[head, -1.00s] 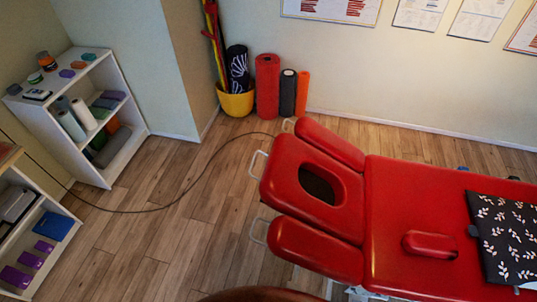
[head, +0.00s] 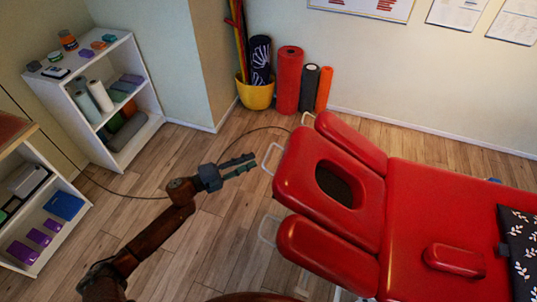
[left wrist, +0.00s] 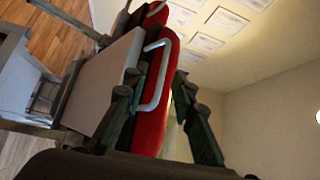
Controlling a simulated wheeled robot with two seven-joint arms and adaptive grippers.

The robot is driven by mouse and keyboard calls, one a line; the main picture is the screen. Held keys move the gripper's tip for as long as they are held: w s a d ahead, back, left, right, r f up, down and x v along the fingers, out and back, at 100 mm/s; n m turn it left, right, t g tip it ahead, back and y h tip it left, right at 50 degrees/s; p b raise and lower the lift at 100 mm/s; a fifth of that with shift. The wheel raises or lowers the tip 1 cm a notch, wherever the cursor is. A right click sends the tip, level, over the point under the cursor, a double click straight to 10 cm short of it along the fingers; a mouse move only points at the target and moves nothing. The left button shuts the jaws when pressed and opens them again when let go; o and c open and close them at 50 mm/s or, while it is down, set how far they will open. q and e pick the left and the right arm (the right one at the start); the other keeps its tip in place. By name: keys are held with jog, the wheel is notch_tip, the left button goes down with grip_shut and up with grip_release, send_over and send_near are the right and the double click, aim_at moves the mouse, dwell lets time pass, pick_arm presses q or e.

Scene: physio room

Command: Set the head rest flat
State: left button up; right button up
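The red head rest (head: 312,187), a padded section with an oval face hole, is at the left end of the red treatment table. It appears tilted relative to the table top; I cannot tell the exact angle. A pale metal handle (head: 267,157) sticks out from its outer end. My left gripper (head: 252,163) is open and empty, pointing at this handle from the left, a short gap away. In the left wrist view the handle (left wrist: 154,77) shows between the open fingers, beyond the fingertips, with the red pad edge behind it. My right gripper is not in view.
Red arm pads (head: 350,142) and (head: 325,258) flank the head rest, each with its own metal handle. A red bolster (head: 453,260) and a patterned cushion (head: 522,250) lie on the table. A cable (head: 130,196) crosses the floor. White shelves (head: 160,110) stand at left.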

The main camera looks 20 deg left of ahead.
aim_at(268, 153)
pick_arm(q)
jog(key=shift+m, duration=0.3)
jog(key=x, duration=0.5)
jog(key=b+x, duration=0.1)
jog(key=x, duration=0.2)
jog(key=shift+s+d+r, duration=0.25)
jog(key=shift+r, duration=0.05)
jog(key=shift+c, duration=0.5)
grip_shut()
